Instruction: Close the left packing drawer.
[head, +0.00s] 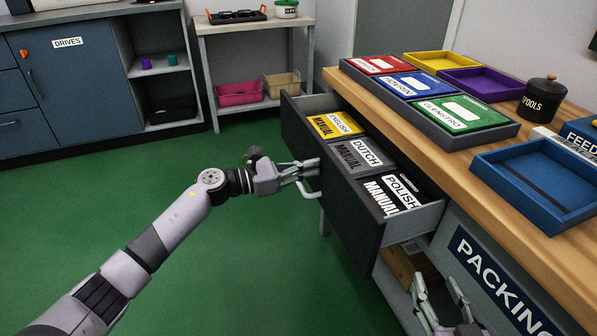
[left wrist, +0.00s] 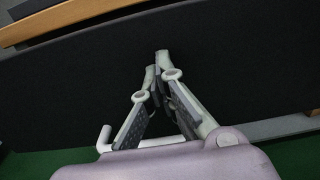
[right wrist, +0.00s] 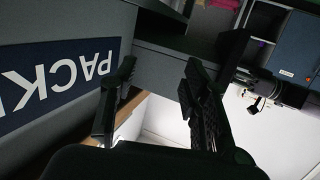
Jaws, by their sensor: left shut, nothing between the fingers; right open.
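The left packing drawer (head: 352,205) is pulled out from under the wooden table in the head view. It holds manuals marked English, Dutch and Polish. Its dark front also fills much of the left wrist view (left wrist: 235,70). My left gripper (head: 318,171) is shut and empty at the outer face of the drawer front, beside the pale bar handle (head: 312,192). I cannot tell for certain whether the fingertips touch the front. My right gripper (head: 440,295) is open and empty, low in front of the table, near the PACKING sign (head: 500,285).
On the wooden tabletop (head: 380,102) stand a tray of red, blue and green boxes (head: 433,98), yellow and purple trays (head: 484,84), a black pot (head: 541,98) and a blue tray (head: 535,185). A cardboard box (head: 408,263) sits below the drawer. The green floor at left is clear.

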